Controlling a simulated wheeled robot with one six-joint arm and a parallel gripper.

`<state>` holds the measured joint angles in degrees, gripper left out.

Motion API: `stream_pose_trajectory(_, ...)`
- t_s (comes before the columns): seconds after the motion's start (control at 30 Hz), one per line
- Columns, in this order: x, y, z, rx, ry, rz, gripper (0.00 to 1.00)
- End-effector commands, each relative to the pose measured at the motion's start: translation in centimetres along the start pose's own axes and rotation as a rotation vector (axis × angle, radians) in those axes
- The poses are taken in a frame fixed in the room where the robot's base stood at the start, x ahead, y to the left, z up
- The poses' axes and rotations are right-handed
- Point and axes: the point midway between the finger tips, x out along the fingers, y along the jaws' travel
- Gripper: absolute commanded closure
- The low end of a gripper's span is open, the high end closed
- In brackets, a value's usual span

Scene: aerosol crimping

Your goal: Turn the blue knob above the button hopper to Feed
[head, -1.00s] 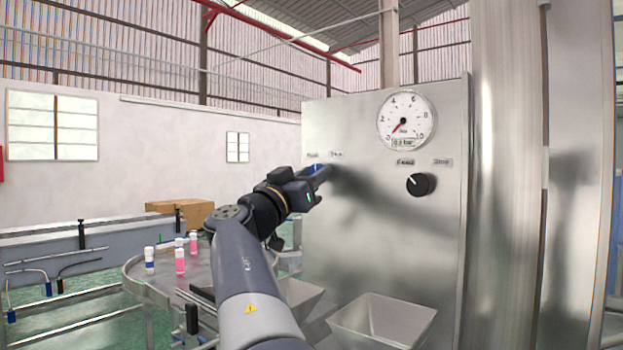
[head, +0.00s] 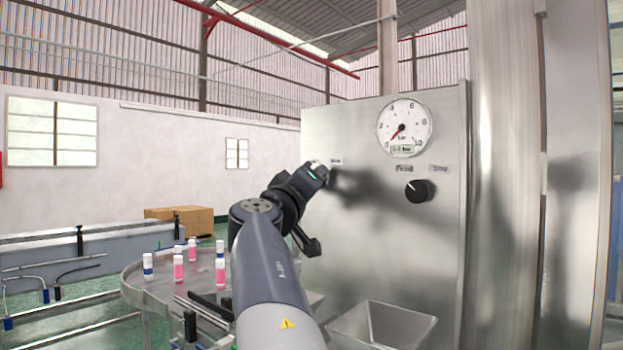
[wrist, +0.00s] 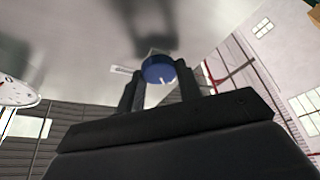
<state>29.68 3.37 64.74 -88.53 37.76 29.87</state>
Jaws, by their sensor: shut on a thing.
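The blue knob (wrist: 158,70) shows in the wrist view between the two fingers of my gripper (wrist: 160,90), with a white pointer mark on its face. My gripper is shut on it. In the head view my gripper (head: 318,172) is at the left part of the steel panel (head: 390,250), and it hides the knob there. One small label (head: 336,161) shows just right of my gripper, too small to read. A steel hopper (head: 385,322) sticks out low on the panel; another is mostly hidden behind my arm.
A black knob (head: 418,190) with two labels sits to the right, under a round gauge (head: 404,127). A round table (head: 150,292) with several white-capped pink and blue bottles stands at the left. A cardboard box (head: 190,220) is behind it.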

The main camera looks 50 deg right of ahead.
Motion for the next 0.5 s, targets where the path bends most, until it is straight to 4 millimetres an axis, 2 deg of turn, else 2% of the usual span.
stream_pose_trajectory(0.5, -0.01, -0.01, 0.04, -0.049, -0.001, -0.020, 0.89)
